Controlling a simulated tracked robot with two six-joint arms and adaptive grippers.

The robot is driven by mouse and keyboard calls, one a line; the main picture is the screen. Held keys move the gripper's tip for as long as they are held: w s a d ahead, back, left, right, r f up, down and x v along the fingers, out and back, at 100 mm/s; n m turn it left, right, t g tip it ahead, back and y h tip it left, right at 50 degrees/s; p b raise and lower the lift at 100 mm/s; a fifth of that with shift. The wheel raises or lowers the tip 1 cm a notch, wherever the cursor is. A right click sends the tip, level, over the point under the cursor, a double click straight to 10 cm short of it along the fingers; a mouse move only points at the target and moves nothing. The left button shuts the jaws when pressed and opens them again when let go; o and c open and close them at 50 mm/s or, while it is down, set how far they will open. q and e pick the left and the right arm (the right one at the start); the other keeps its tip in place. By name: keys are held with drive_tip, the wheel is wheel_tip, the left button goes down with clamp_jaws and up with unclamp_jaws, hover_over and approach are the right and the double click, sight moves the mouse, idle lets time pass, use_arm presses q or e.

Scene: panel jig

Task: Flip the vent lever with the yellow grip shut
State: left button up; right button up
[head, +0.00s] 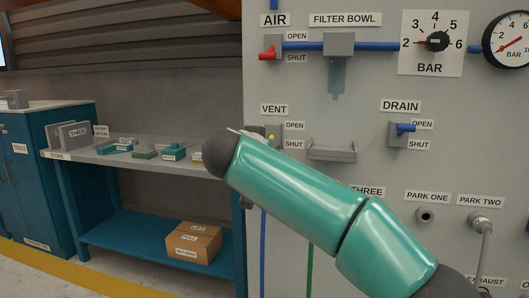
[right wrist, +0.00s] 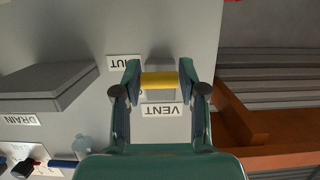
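The vent lever's yellow grip (right wrist: 160,81) shows in the right wrist view, which sees the panel upside down. It lies crosswise and fills the gap between the two fingers of my right gripper (right wrist: 160,78), which appear shut on its ends. The grip lies between the VENT label (right wrist: 162,110) and the partly hidden SHUT label (right wrist: 123,62). In the head view my right arm covers most of the lever; a bit of yellow grip (head: 271,138) shows by the OPEN label (head: 294,126). Its exact angle is unclear. My left gripper is not in view.
The drain lever (head: 405,128) with a blue grip is to the right, by its OPEN label. A grey tray (head: 332,151) juts from the panel between them. The air lever (head: 267,55) and filter bowl (head: 337,75) are above. A shelf (head: 130,153) stands left.

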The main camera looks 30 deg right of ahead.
drive_tip(key=shift+o, duration=1.1)
drive_tip(key=shift+r, duration=0.1)
drive_tip(key=v, duration=1.2)
drive_tip(key=shift+f, duration=0.2)
